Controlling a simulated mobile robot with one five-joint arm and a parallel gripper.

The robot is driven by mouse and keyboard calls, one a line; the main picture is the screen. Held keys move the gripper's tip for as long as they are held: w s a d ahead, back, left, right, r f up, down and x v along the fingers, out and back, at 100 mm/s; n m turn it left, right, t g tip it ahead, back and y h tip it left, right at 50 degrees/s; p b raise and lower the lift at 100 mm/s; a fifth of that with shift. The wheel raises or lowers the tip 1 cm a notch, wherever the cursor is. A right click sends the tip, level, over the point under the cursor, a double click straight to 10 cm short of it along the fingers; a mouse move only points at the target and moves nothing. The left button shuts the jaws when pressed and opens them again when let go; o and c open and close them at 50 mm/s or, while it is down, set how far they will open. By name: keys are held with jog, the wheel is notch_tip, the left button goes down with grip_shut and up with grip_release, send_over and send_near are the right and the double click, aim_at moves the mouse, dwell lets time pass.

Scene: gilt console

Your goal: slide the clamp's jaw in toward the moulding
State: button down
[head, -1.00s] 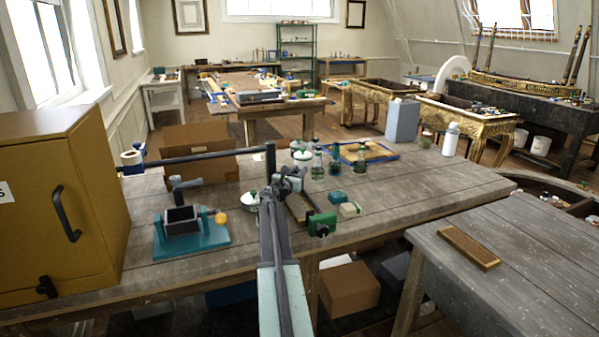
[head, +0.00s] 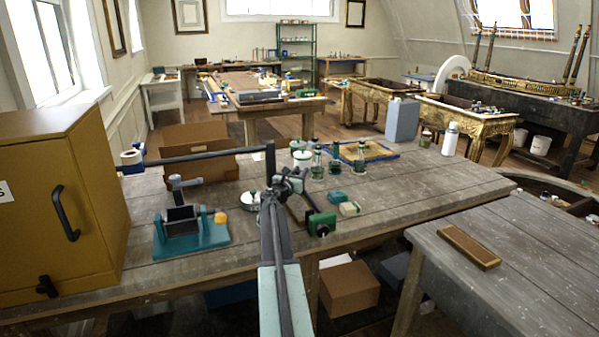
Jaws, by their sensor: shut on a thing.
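My gripper (head: 287,188) is over the middle of the grey workbench and is shut on a small dark part, which looks like the clamp's jaw. The fingers hide most of the contact. A green block with a dark knob (head: 321,224), seemingly part of the clamp, sits just to the lower right of my gripper. A brown wooden strip (head: 299,209), probably the moulding, shows partly between them. A long dark bar (head: 205,156) runs left from a short upright beside my gripper; I cannot tell whether it belongs to the clamp.
A teal fixture (head: 192,238) stands left of my arm, by the yellow cabinet (head: 60,215). Small green-topped jars (head: 334,167), a teal box (head: 336,197) and a blue-edged tray (head: 383,150) lie behind and right.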

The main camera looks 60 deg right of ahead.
jog(key=c, duration=1.2)
grip_release()
jog(key=a, duration=0.5)
jog(key=s+a, duration=0.1)
jog(key=a, duration=0.1)
jog(key=shift+s+a, duration=0.1)
jog(key=shift+a, duration=0.3)
